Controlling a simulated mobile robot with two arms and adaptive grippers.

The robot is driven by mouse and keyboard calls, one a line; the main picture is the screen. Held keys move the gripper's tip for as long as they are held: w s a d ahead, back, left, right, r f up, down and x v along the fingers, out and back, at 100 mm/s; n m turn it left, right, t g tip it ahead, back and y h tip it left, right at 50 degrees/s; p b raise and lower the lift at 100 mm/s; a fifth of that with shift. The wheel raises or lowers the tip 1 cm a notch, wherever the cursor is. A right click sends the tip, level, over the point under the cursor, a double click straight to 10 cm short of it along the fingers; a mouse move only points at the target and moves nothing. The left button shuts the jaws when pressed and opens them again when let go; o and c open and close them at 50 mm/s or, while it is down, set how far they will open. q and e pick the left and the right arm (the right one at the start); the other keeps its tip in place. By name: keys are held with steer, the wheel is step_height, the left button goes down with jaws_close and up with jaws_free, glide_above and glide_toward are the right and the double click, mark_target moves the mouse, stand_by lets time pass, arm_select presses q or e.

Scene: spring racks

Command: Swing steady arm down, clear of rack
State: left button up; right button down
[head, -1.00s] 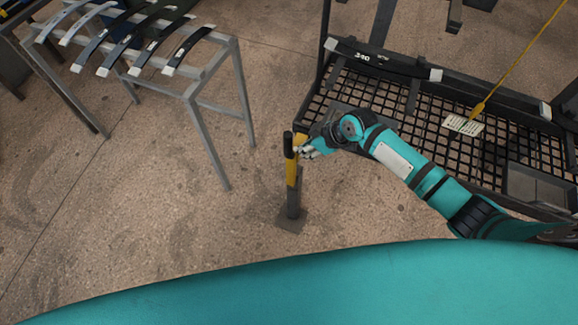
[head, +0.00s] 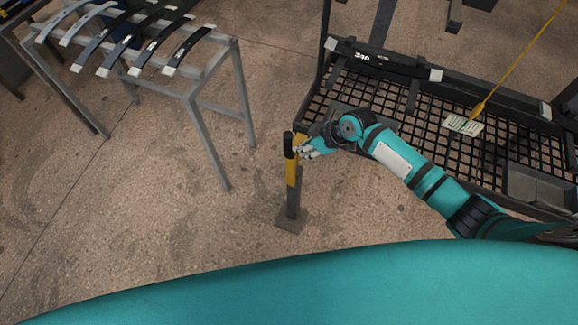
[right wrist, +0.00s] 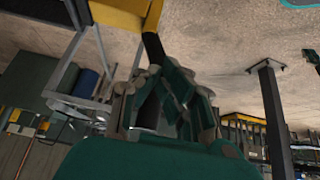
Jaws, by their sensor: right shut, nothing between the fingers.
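The steady arm (head: 291,173) is a yellow bar with a black grip (head: 288,143) at its upper end, on a dark post with a square floor plate (head: 291,219). It stands left of the rack's mesh shelf, apart from it in the picture. My right gripper (head: 306,151) is shut and empty, close to the right side of the yellow bar; I cannot tell if they touch. In the right wrist view the yellow bar (right wrist: 120,14) shows at the top, with the black grip (right wrist: 153,46) reaching down towards my shut fingers (right wrist: 172,102). My left gripper is out of view.
A dark rack with a mesh shelf (head: 399,100) stands at right, with a leaf spring (head: 385,59) on its back rail. A yellow cord holds a paper tag (head: 463,125). A grey stand (head: 212,103) with several leaf springs is at left. Floor between is clear.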

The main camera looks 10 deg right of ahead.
mark_target(287, 142)
steer(key=shift+w+a+b, duration=0.35)
steer(key=shift+w+a, duration=0.4)
steer(key=shift+a, duration=0.35)
steer(key=shift+w+a+b, duration=0.3)
steer(key=shift+w+a, duration=0.45)
steer(key=shift+a, duration=0.35)
steer(key=w+a+b, duration=0.6)
steer(key=a+b, duration=0.1)
steer(key=a, duration=0.2)
steer(key=w+a+b, duration=0.6)
steer(key=a+b, duration=0.1)
steer(key=a, duration=0.2)
stand_by(2.8)
steer(key=s+d+p, duration=0.3)
steer(key=d+p, duration=0.2)
steer(key=p, duration=0.2)
steer(key=shift+s, duration=0.15)
stand_by(0.4)
